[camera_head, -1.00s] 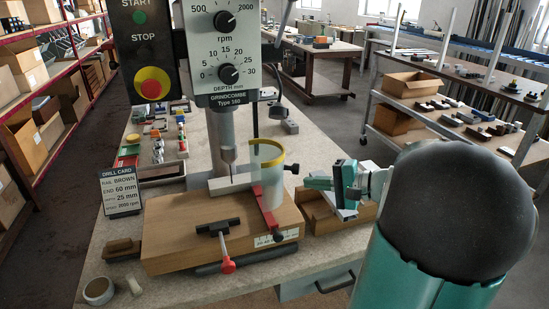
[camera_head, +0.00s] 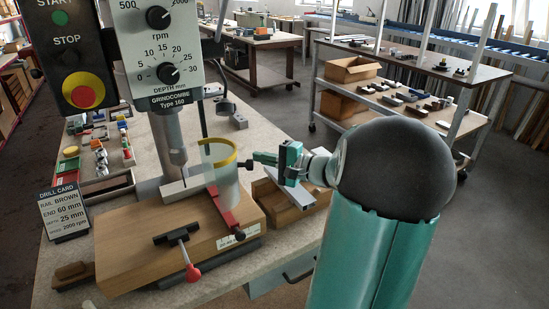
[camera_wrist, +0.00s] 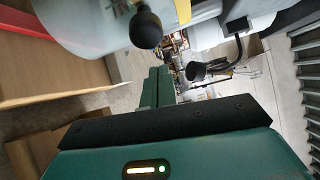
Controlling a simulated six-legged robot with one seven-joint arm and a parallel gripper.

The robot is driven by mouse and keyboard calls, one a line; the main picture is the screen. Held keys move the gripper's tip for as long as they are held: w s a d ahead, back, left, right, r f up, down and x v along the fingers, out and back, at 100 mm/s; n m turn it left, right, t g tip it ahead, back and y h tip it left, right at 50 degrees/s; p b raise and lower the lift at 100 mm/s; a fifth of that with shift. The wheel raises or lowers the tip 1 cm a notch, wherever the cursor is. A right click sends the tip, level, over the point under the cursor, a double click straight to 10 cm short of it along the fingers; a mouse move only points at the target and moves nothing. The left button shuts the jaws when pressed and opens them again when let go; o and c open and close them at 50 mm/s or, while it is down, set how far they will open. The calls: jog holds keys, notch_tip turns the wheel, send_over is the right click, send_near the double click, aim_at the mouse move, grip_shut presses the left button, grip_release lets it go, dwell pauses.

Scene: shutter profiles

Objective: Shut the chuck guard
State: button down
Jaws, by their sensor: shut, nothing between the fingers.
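The chuck guard (camera_head: 225,180) is a clear curved shield with a yellow rim and a dark knob (camera_head: 246,164) on its right side. It stands to the right of the drill chuck (camera_head: 175,150), leaving the chuck's front uncovered. My gripper (camera_head: 261,158) is shut and empty, its fingers pointing left close to the knob in the head view. In the wrist view, the black knob (camera_wrist: 146,28) hangs above the teal fingers (camera_wrist: 158,84), with the pale guard (camera_wrist: 80,25) behind it. I cannot tell whether the fingers touch the knob.
A wooden block (camera_head: 150,235) lies under the drill with a red stop (camera_head: 222,208) and a red-handled clamp (camera_head: 190,268). A wooden tray (camera_head: 275,205) with a metal piece stands below my gripper. The drill card (camera_head: 64,212) is at left. Clear floor lies to the right.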

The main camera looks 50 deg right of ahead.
jog(key=shift+s+a+r, duration=0.25)
jog(key=shift+s+a, duration=0.5)
jog(key=shift+a, duration=0.3)
jog(key=shift+w, duration=0.1)
